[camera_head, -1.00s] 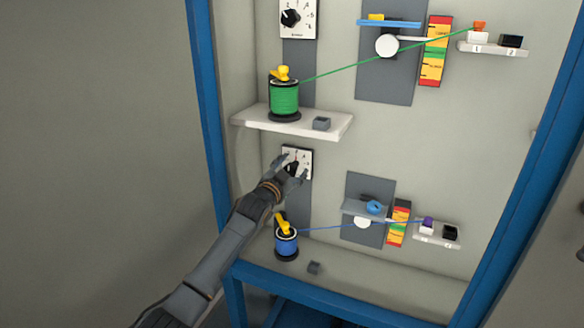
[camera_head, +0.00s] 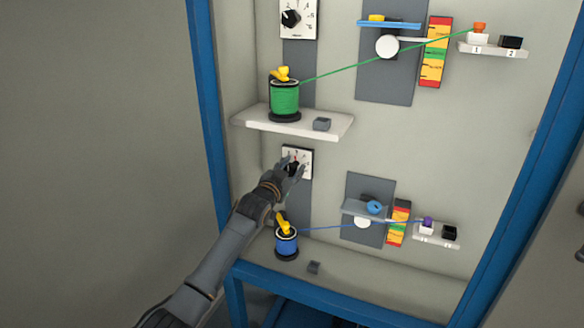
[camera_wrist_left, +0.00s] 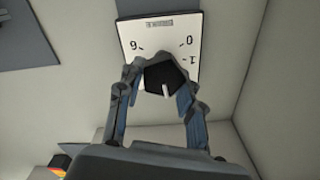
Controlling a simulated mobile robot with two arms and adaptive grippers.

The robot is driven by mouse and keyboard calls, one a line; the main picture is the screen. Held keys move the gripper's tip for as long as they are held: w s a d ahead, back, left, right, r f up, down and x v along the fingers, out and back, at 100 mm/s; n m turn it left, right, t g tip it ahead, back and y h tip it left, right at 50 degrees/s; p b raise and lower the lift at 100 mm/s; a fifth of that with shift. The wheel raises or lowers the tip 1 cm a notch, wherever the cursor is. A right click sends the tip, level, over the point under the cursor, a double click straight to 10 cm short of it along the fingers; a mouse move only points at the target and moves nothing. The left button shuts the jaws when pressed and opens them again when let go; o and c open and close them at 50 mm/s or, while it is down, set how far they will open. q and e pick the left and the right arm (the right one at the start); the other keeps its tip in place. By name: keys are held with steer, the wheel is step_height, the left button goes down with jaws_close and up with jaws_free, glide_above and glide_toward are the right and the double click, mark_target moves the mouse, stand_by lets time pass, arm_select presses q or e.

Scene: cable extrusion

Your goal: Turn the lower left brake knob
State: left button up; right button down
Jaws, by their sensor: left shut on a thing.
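The lower left brake knob is black, on a white dial plate (camera_head: 303,152) on the left of the back panel, below the shelf with the green spool. My left gripper (camera_head: 294,164) is at that dial and covers most of the knob in the head view. In the left wrist view the black knob (camera_wrist_left: 163,75) sits between the two fingers of my left gripper (camera_wrist_left: 160,88), which are shut on its sides. A light pointer mark shows on the knob's lower edge. The plate carries printed figures, among them 6, 0 and 1. My right gripper is not in view.
A blue spool (camera_head: 286,242) with a yellow clip stands just below my left arm. A green spool (camera_head: 285,98) stands on a white shelf (camera_head: 260,122) above. A blue frame post (camera_head: 209,110) is close on the left.

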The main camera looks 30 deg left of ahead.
arm_select(q)
steer(key=n, duration=0.3)
steer(key=shift+a+p, duration=0.1)
steer(key=shift+p, duration=0.3)
steer(key=shift+a+n, duration=0.15)
steer(key=shift+n, duration=1.55)
steer(key=o, duration=1.2)
steer(key=shift+c, duration=0.2)
steer(key=s, duration=1.2)
steer(key=shift+d, duration=0.3)
